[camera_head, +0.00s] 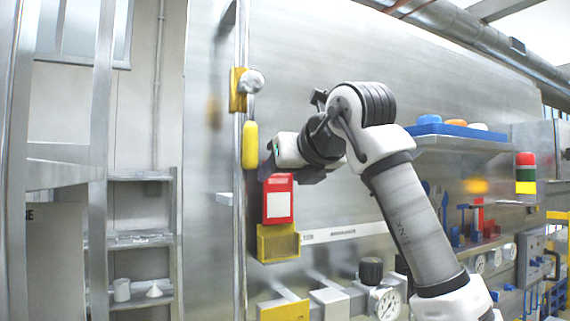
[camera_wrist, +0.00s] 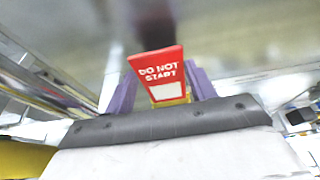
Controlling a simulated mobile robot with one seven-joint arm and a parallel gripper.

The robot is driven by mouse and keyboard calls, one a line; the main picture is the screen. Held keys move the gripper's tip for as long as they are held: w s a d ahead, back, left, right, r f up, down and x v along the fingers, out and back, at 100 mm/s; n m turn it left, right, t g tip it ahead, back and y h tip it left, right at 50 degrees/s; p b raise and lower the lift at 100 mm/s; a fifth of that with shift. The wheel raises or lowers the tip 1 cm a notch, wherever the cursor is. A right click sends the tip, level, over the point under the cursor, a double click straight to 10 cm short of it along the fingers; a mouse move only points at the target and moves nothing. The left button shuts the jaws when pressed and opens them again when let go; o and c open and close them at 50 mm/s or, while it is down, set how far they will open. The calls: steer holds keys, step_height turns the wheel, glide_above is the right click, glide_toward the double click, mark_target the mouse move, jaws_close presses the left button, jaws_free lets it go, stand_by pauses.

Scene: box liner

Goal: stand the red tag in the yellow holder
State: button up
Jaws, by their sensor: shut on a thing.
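The red tag (camera_head: 278,186) is upright, with a white panel on its lower half. In the wrist view the tag (camera_wrist: 158,66) reads "DO NOT START" and stands between the purple fingers. My gripper (camera_wrist: 163,84) is shut on the tag; in the head view my gripper (camera_head: 277,174) is at the tag's top edge. The yellow holder (camera_head: 278,246) is on the metal wall directly below the tag. The tag's lower edge is at the holder's upper rim. I cannot tell whether it is inside the holder or just above or in front.
A vertical pole (camera_head: 239,150) with a yellow handle (camera_head: 250,145) stands just left of the tag. A pressure gauge (camera_head: 384,303) and pipe fittings are below. A shelf (camera_head: 460,145) with a blue tray (camera_head: 458,131) is at the right, beyond my arm.

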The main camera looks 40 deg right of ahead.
steer(key=shift+f+b, duration=1.55)
steer(key=shift+f, duration=0.65)
steer(key=o, duration=1)
steer(key=shift+o, duration=0.2)
steer(key=shift+s, duration=0.1)
steer(key=p, duration=0.1)
glide_toward(279, 200)
steer(key=v, duration=0.7)
steer(key=shift+w+d+f, duration=0.1)
steer(key=shift+w+f, duration=0.05)
steer(key=shift+w, duration=0.1)
